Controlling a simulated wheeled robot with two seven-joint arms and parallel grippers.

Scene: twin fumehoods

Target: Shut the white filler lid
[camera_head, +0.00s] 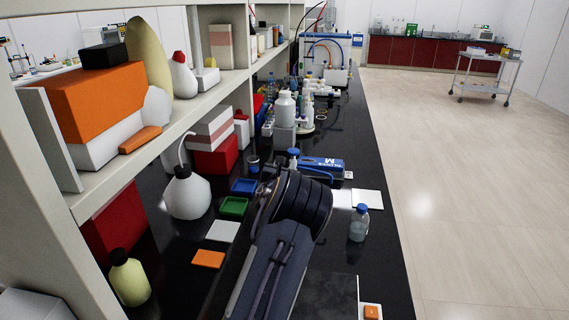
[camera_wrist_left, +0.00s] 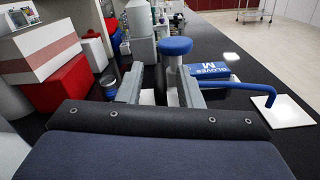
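My left gripper (camera_wrist_left: 161,78) shows in the left wrist view with its two fingers apart and nothing clearly gripped between them. In the head view my left arm rises from the bottom middle and hides most of its fingers. A blue round cap on a pale stem (camera_wrist_left: 175,47) stands just beyond the right finger; touching or apart, I cannot tell. The cap also shows in the head view (camera_head: 293,152). A white jar (camera_head: 285,104) stands farther back on the bench. I cannot make out for certain which item is the white filler or its lid. My right gripper is not in view.
A blue glove box (camera_head: 322,166) and a blue-capped bottle (camera_head: 358,224) stand right of my arm. A white wash bottle (camera_head: 187,194) and green tray (camera_head: 233,207) are left. Loaded shelves line the left side.

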